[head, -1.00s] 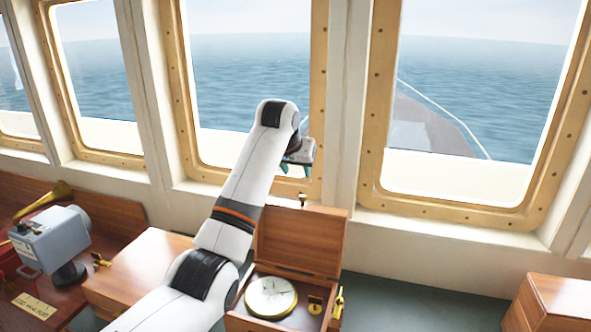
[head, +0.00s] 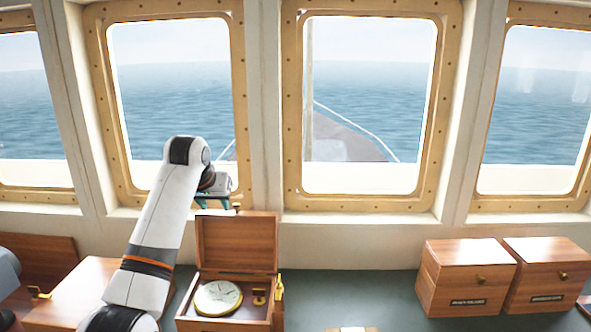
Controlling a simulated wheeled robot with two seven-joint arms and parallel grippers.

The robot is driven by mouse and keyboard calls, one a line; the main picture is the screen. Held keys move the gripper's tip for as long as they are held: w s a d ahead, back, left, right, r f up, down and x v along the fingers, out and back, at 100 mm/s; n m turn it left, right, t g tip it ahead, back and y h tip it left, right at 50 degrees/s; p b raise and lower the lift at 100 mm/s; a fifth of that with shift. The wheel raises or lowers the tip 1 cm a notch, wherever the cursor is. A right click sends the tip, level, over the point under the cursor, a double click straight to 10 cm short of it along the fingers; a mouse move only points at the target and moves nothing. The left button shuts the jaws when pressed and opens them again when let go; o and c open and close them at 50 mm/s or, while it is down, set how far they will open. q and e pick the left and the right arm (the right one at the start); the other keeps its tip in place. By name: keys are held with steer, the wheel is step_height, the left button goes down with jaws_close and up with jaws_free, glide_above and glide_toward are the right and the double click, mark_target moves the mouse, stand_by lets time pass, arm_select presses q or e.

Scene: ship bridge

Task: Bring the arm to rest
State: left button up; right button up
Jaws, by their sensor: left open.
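My left arm rises from the lower left, and its left gripper (head: 214,203) hangs in front of the window frame, above and behind the raised lid of a wooden box. The gripper is open, and I see nothing between its fingers, though it is small and partly hidden by the wrist. The open wooden box (head: 236,243) holds a round brass-rimmed dial (head: 218,298) and a small brass key-like part. My right gripper is out of view.
Two closed wooden boxes (head: 465,278) with brass knobs and labels stand on the right of the dark counter (head: 370,292). Another wooden box (head: 75,290) is left of the open one. The counter between is mostly clear. Windows (head: 365,110) line the back.

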arm_select(q)
steer(key=s+f+g, duration=0.1)
steer(key=s+f, duration=0.9)
steer(key=f, duration=0.4)
steer(key=s+f+g, duration=0.1)
steer(key=s+f, duration=0.8)
steer(key=f, duration=0.5)
steer(key=s+a+f+m+g, duration=0.1)
steer(key=s+f, duration=0.1)
steer(key=s, duration=1.4)
steer(key=s+f+m+g, duration=0.1)
steer(key=s+f, duration=0.1)
steer(key=s, duration=1.3)
step_height(320, 180, down, 33)
steer(key=s+g+b, duration=0.1)
steer(key=s+b, duration=0.1)
steer(key=b, duration=0.4)
steer(key=s+a+f+g+b, duration=0.1)
steer(key=s+a+f+b, duration=0.2)
steer(key=s+f, duration=1.2)
step_height(320, 180, down, 4)
steer(key=shift+s+f, duration=0.1)
steer(key=shift+s, duration=0.2)
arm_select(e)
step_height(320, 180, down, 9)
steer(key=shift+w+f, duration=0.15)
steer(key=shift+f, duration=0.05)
